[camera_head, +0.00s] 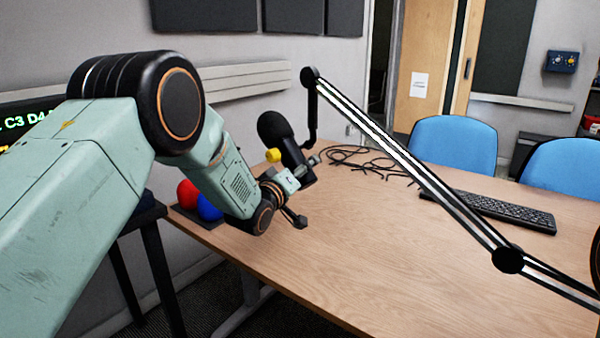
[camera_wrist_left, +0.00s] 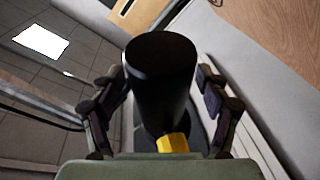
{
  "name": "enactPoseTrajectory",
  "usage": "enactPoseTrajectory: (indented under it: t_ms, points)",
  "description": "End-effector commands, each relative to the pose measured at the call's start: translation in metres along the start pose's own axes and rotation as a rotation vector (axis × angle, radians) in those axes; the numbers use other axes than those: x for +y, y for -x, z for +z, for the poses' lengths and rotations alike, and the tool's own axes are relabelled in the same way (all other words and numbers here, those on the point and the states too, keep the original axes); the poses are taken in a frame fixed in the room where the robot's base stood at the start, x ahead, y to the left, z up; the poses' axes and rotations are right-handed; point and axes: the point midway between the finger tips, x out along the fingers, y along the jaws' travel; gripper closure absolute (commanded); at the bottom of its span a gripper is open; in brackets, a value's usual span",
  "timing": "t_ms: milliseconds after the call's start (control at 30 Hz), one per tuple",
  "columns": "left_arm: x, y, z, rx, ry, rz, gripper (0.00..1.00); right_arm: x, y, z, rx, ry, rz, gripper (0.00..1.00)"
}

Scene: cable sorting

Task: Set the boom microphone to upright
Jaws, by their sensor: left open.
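The black boom microphone (camera_head: 284,145) hangs tilted from the end of its boom arm (camera_head: 400,160) over the far left part of the table. A yellow knob (camera_head: 273,155) shows on its side. My left gripper (camera_head: 302,190) is beside the microphone's lower end in the head view. In the left wrist view the microphone body (camera_wrist_left: 160,80) stands between the two spread fingers of my left gripper (camera_wrist_left: 165,95), with the yellow knob (camera_wrist_left: 174,143) near the palm. The fingers look apart from the body. My right gripper is not in view.
The wooden table (camera_head: 370,270) is clear at its front. Red (camera_head: 187,194) and blue (camera_head: 209,206) balls sit at its left edge. Loose black cables (camera_head: 360,158) lie behind, a keyboard (camera_head: 495,210) lies right, and blue chairs (camera_head: 455,145) stand beyond.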

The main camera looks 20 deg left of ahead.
Motion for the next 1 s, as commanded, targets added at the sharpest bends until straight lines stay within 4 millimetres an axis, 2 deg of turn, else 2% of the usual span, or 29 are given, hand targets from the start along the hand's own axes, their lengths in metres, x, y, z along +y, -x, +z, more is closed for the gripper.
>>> enactPoseTrajectory:
  t_ms: [200,1000]
  points:
    - [-0.0001,0.0000,-0.0001,0.000,0.000,0.000,0.26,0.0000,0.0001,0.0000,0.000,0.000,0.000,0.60]
    - [0.0000,0.0000,-0.0002,0.000,0.000,0.000,0.94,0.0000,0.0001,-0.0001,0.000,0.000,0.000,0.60]
